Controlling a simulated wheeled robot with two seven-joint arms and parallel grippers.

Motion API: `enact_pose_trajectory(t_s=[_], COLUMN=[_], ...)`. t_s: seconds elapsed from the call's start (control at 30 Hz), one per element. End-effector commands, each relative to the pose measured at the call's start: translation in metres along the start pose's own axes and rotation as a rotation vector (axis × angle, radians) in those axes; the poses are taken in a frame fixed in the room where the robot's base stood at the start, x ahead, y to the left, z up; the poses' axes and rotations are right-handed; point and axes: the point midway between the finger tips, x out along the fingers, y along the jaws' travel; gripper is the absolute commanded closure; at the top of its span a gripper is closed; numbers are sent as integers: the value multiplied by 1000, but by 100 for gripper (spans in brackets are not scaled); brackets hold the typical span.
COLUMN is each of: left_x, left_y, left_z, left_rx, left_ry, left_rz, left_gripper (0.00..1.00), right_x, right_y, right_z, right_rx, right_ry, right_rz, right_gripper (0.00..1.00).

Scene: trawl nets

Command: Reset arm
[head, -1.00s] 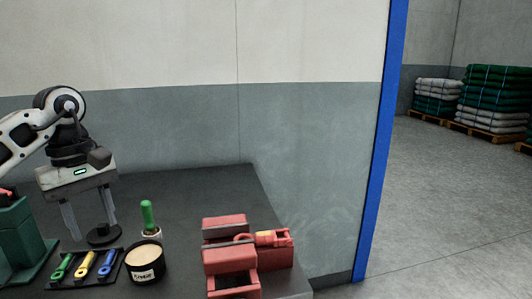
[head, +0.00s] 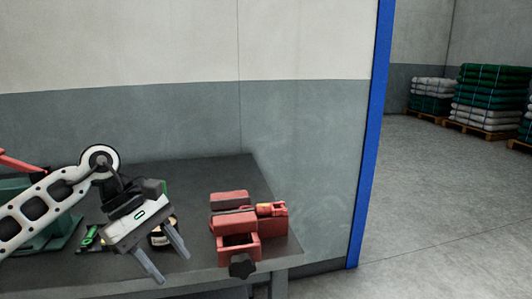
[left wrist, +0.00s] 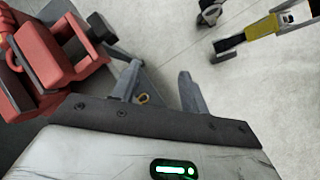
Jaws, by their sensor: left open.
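My left gripper (head: 172,266) is open and empty. It is tilted, with its fingers pointing down and to the right, at the table's front edge. In the left wrist view its two fingers (left wrist: 158,85) stand apart, with pale floor behind them and a small tan ring-like thing seen between them. My right gripper cannot be made out in the head view.
A red vise (head: 236,222) stands right of the gripper on the dark table (head: 225,180); it also shows in the left wrist view (left wrist: 60,55). A green-handled tool (head: 90,235), a jar (head: 158,240) and a green stand (head: 65,232) are partly hidden by my arm.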

Motion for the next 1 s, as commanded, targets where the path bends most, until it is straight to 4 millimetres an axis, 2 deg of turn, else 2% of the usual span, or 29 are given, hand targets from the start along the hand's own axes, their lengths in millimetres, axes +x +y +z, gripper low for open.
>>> enact_pose_trajectory(t_s=[0.03, 0.13, 0.2, 0.3, 0.4, 0.47, 0.57, 0.67, 0.7, 0.73, 0.83, 0.9, 1.0], left_x=[20, 58, 81, 95, 94, 92, 94, 112, 124, 135, 176, 202, 231], left_y=[3, 12, 18, 28, 36, 40, 36, 17, 4, -8, -58, -93, -136], left_z=[13, 52, 86, 128, 146, 142, 116, 73, 54, 40, 4, -9, -16], left_rx=[-29, -142, -278, -557, -898, -1126, -1535, -1973, -2154, 2169, 1885, 1717, 1527], left_ry=[-82, -308, -527, -881, -1232, -1436, -1763, -2070, -2187, 2152, 1751, 1541, 1322], left_rz=[20, 85, 130, 174, 176, 158, 98, 6, -38, 69, 135, 156, 168], left_gripper=[55, 55, 55, 55, 55, 55, 55, 55, 55, 55, 55, 55, 55], right_x=[0, 0, -1, -2, -4, -4, -4, -4, -4, -3, -3, -2, -2], right_y=[0, 1, 1, 0, 0, 0, 0, 0, 0, 0, -1, -1, -1], right_z=[0, 1, 2, 6, 9, 9, 10, 10, 10, 10, 10, 9, 8], right_rx=[-2, -5, -6, -5, -3, -3, -3, -3, -3, -2, -1, 1, 4], right_ry=[-1, -2, -5, -13, -19, -21, -21, -21, -22, -22, -21, -20, -17], right_rz=[0, 0, -1, -1, -2, -2, -2, -2, -2, -2, -2, -2, -1], right_gripper=[64, 64, 64, 64, 64, 64, 64, 64, 64, 64, 64, 64, 64])
